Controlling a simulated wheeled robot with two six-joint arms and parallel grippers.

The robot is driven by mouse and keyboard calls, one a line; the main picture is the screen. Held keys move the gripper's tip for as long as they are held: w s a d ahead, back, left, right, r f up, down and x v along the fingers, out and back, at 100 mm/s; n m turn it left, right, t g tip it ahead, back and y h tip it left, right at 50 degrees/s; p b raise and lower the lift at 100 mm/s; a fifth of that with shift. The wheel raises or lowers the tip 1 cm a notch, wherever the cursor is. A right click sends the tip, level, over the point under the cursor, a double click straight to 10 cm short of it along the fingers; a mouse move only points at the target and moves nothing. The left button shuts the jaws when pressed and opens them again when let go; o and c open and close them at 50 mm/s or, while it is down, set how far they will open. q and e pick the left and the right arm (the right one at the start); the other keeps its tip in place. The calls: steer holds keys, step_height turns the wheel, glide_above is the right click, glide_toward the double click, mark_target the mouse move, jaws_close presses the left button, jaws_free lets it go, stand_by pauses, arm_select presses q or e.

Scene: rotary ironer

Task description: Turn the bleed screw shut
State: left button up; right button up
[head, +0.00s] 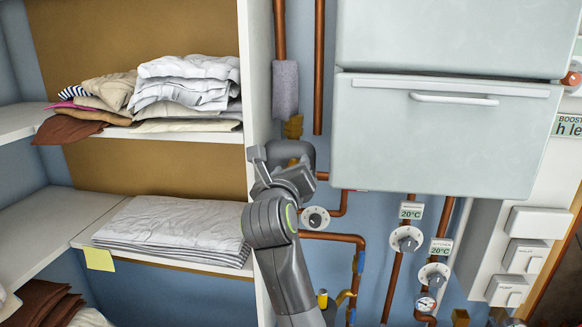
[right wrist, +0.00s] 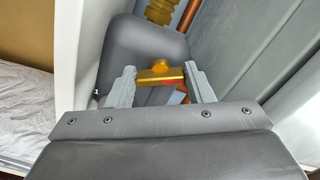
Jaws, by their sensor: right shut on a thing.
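The bleed screw (right wrist: 160,74) shows in the right wrist view as a small brass bar with a rounded boss behind it, against a dark grey rounded body (right wrist: 130,45). My right gripper (right wrist: 160,80) has one finger on each side of the brass bar and is shut on it. In the head view my right gripper (head: 277,163) is at the grey body (head: 303,149), beside the shelf's edge panel. The screw is hidden there behind the gripper. My left gripper is not in view.
A ribbed brass fitting (head: 293,127) sits above the grey body. Copper pipes (head: 318,70) and dials (head: 315,218) are close to the right. A shelf panel (head: 257,60) stands close left, with folded linen (head: 175,225) beyond. A pale cabinet (head: 435,140) is at right.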

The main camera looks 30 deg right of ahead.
steer(key=n, duration=1.2)
steer(key=shift+f, duration=0.15)
steer(key=shift+w+n, duration=0.1)
steer(key=shift+n, duration=0.2)
steer(key=o, duration=1)
